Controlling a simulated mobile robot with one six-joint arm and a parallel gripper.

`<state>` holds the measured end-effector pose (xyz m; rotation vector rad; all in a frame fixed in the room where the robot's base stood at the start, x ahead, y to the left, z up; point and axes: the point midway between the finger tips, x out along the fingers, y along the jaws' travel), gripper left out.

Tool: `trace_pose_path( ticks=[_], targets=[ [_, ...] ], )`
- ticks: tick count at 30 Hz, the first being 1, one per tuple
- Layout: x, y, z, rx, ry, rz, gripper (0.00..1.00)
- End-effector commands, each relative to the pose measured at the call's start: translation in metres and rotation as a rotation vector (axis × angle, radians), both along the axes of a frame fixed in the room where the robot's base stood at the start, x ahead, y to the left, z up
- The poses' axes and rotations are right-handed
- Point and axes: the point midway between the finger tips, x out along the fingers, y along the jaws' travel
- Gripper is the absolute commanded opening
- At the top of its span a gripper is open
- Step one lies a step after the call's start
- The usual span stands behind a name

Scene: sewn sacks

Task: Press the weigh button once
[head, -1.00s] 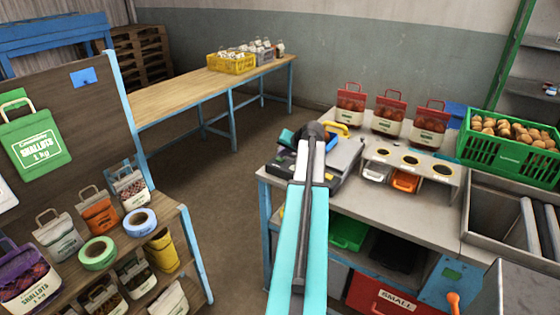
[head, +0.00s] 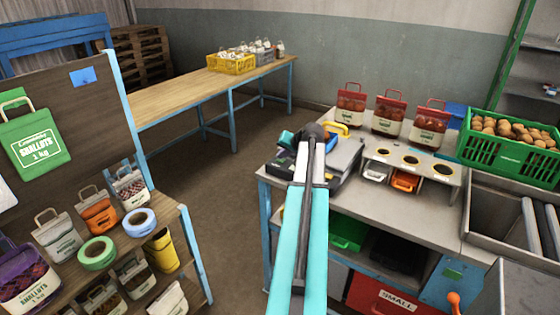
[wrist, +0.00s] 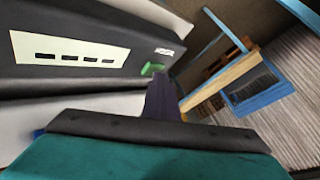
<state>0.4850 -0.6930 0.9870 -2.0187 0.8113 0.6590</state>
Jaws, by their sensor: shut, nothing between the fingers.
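The weighing scale (head: 345,152) stands at the left end of the grey bench in the head view, partly hidden behind my arm. In the wrist view its dark console (wrist: 160,33) carries a pale display (wrist: 70,49) showing a row of dark dashes. A green button (wrist: 152,68), which looks like the weigh button, sits at the console's right end. My gripper (wrist: 164,86) is shut and empty, its dark fingers just in front of the button and covering part of its lower side. I cannot tell whether they touch it.
Red-topped sacks (head: 388,112) stand behind a stand with round holes (head: 411,160) on the bench. A wooden shelf of sacks and tape rolls (head: 190,235) stands at left. Floor between is clear.

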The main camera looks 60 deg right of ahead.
Motion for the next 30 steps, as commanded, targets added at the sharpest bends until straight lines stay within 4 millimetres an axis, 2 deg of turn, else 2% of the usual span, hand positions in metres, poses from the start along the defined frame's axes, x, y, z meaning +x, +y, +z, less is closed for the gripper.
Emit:
trace_pose_path(
  ticks=[11,30],
  targets=[
    [0.000,0.000,-0.001,0.001,0.001,0.000,0.00],
    [0.000,0.000,0.017,0.001,0.001,0.000,0.00]
  ],
)
